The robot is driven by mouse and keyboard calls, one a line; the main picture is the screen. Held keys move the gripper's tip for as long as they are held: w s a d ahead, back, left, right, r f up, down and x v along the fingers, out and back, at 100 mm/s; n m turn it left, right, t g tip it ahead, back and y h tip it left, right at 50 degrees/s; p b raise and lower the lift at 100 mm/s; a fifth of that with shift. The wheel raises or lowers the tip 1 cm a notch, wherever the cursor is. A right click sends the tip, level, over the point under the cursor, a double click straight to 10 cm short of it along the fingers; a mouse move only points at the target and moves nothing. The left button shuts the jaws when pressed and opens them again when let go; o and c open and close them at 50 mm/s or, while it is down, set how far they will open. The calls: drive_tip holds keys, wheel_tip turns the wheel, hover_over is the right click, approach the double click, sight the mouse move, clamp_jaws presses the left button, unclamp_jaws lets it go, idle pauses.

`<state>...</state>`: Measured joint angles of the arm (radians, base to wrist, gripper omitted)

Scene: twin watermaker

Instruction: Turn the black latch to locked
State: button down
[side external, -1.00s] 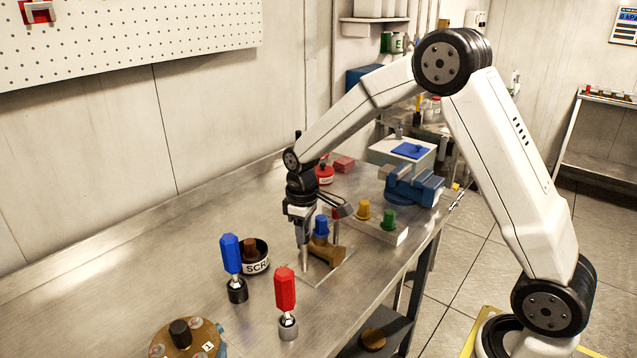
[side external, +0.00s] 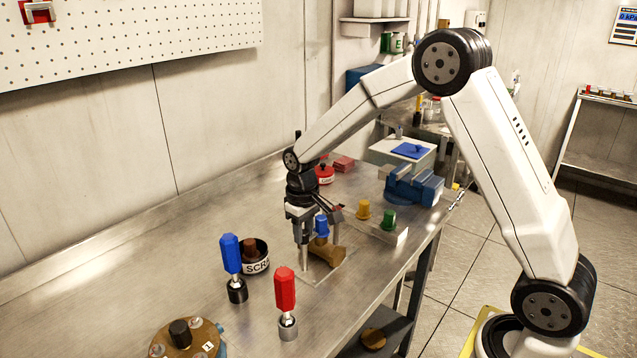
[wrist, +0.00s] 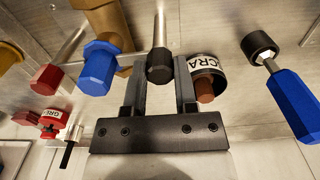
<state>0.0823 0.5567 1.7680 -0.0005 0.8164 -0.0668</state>
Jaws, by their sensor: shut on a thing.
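The black latch (wrist: 160,68) shows in the wrist view as a dark faceted knob on the end of a steel rod. It sits between the two fingers of my gripper (wrist: 161,88), which are shut on it. In the side view my gripper (side external: 305,262) points down beside a brass fitting (side external: 328,256) with a blue knob (side external: 321,226). There the fingers hide the black latch, and I cannot make out its locked mark. The blue knob also shows in the wrist view (wrist: 97,70), left of the fingers.
A red knob (wrist: 46,79) on a rod lies farther left in the wrist view. A blue-handled tool (side external: 230,255), a red-handled tool (side external: 285,290) and a scrap cup (side external: 257,267) stand nearby. Yellow (side external: 363,209) and green (side external: 389,218) knobs and a blue vise (side external: 413,187) are at right.

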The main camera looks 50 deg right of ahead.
sight(304, 232)
drive_tip(key=shift+c, duration=2)
unclamp_jaws()
drive_tip(key=shift+r, duration=3.9)
drive_tip(key=s+a+f+t, duration=0.1)
drive_tip(key=s+a+f, duration=0.1)
drive_tip(key=s, duration=0.7)
drive_tip(key=s+a+f+t, duration=0.1)
drive_tip(key=s+f, duration=0.3)
drive_tip(key=s, duration=0.5)
drive_tip(key=shift+a+f+t, duration=0.3)
drive_tip(key=shift+a+f, duration=0.1)
